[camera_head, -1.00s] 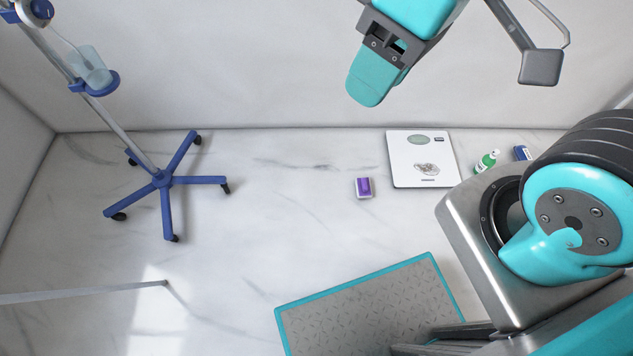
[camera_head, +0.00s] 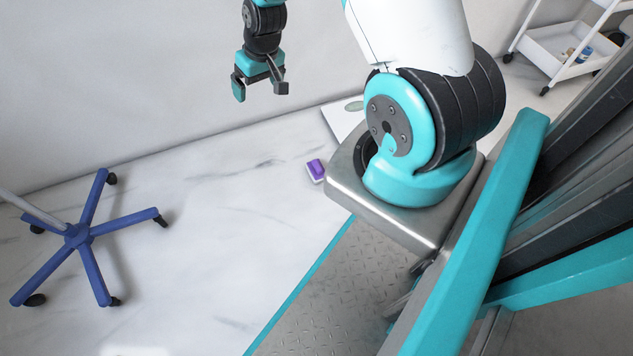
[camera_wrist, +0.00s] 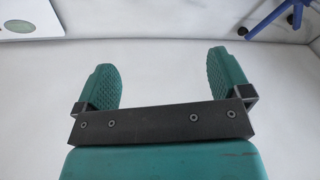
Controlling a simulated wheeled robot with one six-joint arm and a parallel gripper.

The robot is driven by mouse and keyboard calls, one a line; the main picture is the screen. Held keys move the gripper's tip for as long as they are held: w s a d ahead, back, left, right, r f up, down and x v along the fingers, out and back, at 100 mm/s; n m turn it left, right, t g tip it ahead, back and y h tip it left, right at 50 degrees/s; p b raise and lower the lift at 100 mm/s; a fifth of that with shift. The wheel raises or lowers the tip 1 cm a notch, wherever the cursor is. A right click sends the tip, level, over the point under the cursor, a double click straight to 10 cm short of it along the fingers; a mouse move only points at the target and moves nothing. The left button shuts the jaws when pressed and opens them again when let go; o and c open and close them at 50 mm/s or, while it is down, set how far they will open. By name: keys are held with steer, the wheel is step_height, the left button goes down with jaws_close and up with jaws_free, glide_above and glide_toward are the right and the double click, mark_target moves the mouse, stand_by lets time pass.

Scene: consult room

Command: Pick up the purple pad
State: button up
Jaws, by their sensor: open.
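The purple pad (camera_head: 316,168) is a small block, purple on top with a pale lower part. It lies on the white marble floor in the head view, just left of my metal base. My gripper (camera_head: 260,90) is in the air above and to the left of the pad, in front of the wall, well apart from it. In the wrist view my gripper (camera_wrist: 172,80) shows two teal fingers spread wide with nothing between them. The pad is not visible in the wrist view.
A white scale (camera_head: 343,117) lies on the floor behind the pad, partly hidden by my arm; its corner shows in the wrist view (camera_wrist: 38,40). A blue wheeled stand base (camera_head: 77,235) is at left. A white cart (camera_head: 565,55) stands at upper right. Floor left of the pad is clear.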

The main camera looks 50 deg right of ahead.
steer(key=s+d+f+m+h+b, duration=0.1)
steer(key=s+d+f+b, duration=0.2)
steer(key=f, duration=0.6)
steer(key=s+d+f+m+b, duration=0.1)
steer(key=s+d+f, duration=0.3)
steer(key=f, duration=0.5)
steer(key=s+d+f+m+h+b, duration=0.1)
steer(key=s+d+f+b, duration=0.1)
steer(key=d+f, duration=0.5)
steer(key=shift+g, duration=0.3)
steer(key=f+b, duration=0.2)
steer(key=f, duration=0.2)
steer(key=f+b, duration=0.2)
steer(key=f, duration=0.3)
steer(key=f+b, duration=0.3)
steer(key=f, duration=0.2)
steer(key=shift+w+a, duration=0.35)
steer(key=shift+w, duration=0.05)
steer(key=f+b, duration=0.2)
steer(key=f, duration=0.1)
steer(key=w+f+b, duration=0.1)
steer(key=f+b, duration=0.2)
steer(key=shift+w+d+f, duration=0.1)
steer(key=shift+w+d, duration=0.1)
steer(key=c, duration=1)
